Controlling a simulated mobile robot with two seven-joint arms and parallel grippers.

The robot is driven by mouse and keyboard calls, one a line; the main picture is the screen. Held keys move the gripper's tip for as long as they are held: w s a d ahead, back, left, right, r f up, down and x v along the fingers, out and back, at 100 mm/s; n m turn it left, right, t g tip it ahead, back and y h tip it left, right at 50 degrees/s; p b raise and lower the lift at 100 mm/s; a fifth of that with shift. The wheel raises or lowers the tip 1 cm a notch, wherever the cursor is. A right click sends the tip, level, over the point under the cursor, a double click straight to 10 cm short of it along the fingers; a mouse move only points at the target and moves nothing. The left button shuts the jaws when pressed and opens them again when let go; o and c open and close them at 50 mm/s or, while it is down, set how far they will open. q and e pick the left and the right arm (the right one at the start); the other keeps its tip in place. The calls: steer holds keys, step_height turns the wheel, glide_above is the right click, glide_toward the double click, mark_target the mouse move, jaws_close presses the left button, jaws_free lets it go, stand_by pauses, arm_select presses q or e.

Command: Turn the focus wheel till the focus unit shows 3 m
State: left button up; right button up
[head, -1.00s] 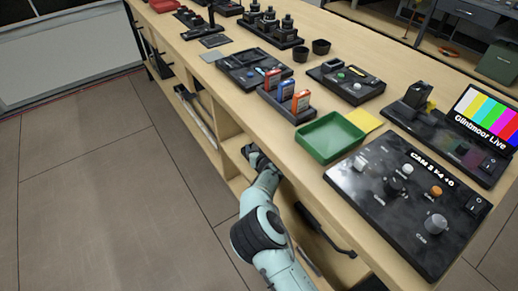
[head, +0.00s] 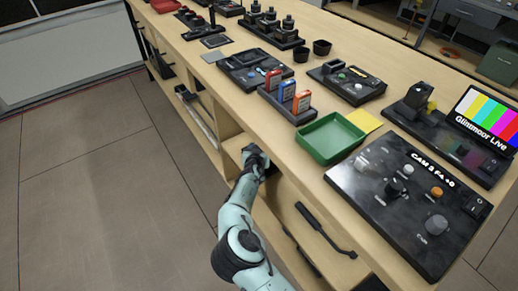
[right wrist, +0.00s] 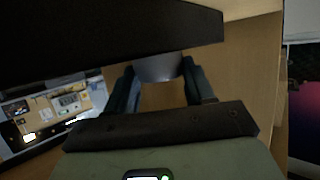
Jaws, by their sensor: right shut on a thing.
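My right gripper (head: 254,156) is by the front edge of the wooden bench, in the middle of the head view. Its jaws are too small to read there. In the right wrist view the two dark fingers (right wrist: 157,72) are shut on a grey rounded thing (right wrist: 159,66). Only part of that thing shows, and I cannot tell for sure that it is the focus wheel. A dark slab (right wrist: 100,38) lies above the fingers in that view. No focus unit reading in metres is legible in either view. My left gripper is not in view.
A colour-bar screen (head: 484,118) is behind. Open shelves and a black handle (head: 325,230) are on the bench front. The floor at left is clear.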

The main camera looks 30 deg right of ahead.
steer(key=shift+m+g+h, duration=0.7)
steer(key=shift+m+h, duration=0.3)
steer(key=o, duration=1)
steer(key=shift+s+a+r, duration=0.2)
steer(key=shift+s+a, duration=0.05)
steer(key=shift+a, duration=0.15)
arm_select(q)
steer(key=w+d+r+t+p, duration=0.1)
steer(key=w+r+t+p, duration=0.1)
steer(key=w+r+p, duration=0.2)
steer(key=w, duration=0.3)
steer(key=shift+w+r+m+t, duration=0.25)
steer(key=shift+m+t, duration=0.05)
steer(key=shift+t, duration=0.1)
arm_select(e)
steer(key=v, duration=1.2)
steer(key=shift+s+r, duration=0.1)
steer(key=shift+s, duration=0.05)
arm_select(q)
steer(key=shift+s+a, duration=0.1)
arm_select(e)
steer(key=shift+a, duration=0.1)
